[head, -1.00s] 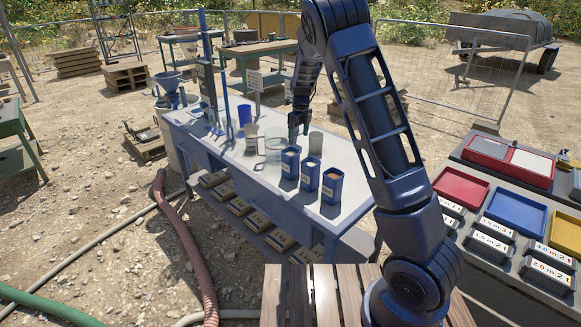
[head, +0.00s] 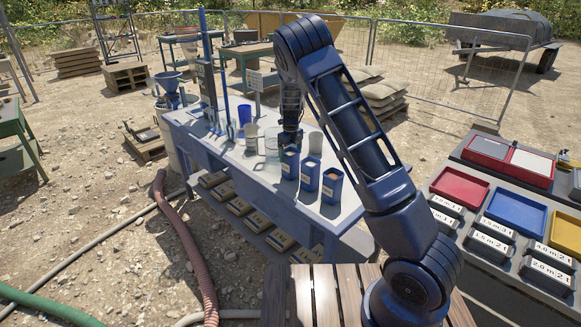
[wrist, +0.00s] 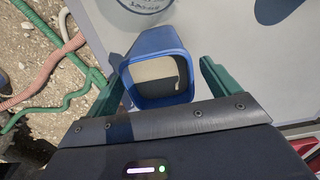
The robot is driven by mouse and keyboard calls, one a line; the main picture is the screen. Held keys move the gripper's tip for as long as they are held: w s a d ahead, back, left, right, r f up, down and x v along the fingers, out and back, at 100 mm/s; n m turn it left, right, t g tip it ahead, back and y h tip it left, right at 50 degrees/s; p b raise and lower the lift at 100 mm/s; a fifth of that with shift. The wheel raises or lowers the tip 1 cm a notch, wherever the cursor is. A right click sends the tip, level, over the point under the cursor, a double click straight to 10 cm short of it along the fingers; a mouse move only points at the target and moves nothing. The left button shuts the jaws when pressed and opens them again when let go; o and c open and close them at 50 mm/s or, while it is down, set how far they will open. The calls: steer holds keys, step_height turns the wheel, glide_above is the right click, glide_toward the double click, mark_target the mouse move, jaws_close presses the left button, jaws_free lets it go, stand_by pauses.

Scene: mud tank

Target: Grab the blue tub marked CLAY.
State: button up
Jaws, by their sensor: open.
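Three blue tubs with pale labels stand in a row on the grey table: a left tub (head: 290,166), a middle tub (head: 310,175) and a right tub (head: 332,188). The lettering is too small to read, so I cannot tell which is marked CLAY. My gripper (head: 290,146) points down just above and behind the left tub. In the wrist view, one blue tub (wrist: 152,43) with pale contents lies between the green fingers of my gripper (wrist: 158,72). The fingers are spread, with a gap on each side of the tub. Its label is hidden there.
A clear beaker (head: 271,143) stands close to the left of my gripper, and a grey cup (head: 315,143) to its right. A blue cup (head: 244,115) and a grey container (head: 251,135) stand farther back.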

mark_target(291, 161)
steer(key=shift+f, duration=2.35)
steer(key=c, duration=1.3)
